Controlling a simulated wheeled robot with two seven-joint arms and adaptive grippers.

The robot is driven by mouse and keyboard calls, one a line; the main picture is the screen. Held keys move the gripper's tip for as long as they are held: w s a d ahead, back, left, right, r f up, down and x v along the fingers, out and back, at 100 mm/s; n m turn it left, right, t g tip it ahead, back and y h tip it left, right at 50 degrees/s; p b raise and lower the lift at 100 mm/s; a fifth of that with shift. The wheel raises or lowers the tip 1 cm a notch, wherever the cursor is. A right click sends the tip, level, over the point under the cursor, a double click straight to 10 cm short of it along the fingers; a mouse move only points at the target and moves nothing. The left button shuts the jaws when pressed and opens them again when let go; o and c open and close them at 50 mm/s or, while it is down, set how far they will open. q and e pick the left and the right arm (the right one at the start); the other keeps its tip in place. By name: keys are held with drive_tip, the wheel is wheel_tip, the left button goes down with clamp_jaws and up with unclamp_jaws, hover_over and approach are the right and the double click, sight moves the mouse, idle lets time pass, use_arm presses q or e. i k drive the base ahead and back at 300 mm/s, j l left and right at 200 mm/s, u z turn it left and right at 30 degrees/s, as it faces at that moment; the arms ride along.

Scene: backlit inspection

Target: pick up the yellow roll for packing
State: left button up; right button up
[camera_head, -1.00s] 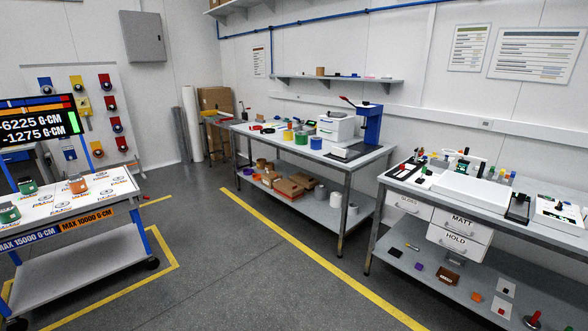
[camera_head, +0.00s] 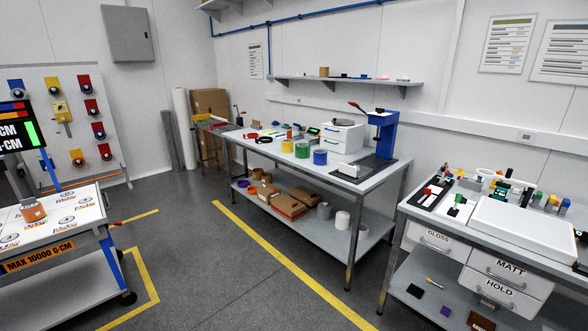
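The yellow roll (camera_head: 287,146) stands on the top of the middle workbench (camera_head: 240,140). A green roll (camera_head: 302,150) and a blue roll (camera_head: 320,157) stand in a row to its right. The yellow roll is small and far off in this view, and it shows no gripper near it. Neither of my grippers is in view.
A blue press (camera_head: 382,133) and white drawers (camera_head: 343,137) stand on the same workbench. A white cart (camera_head: 62,225) stands left and another bench (camera_head: 440,228) right. Grey floor (camera_head: 240,270) with yellow lines lies open between them.

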sight(288, 145)
drive_tip(key=i, duration=3.5)
drive_tip(key=z, duration=0.5)
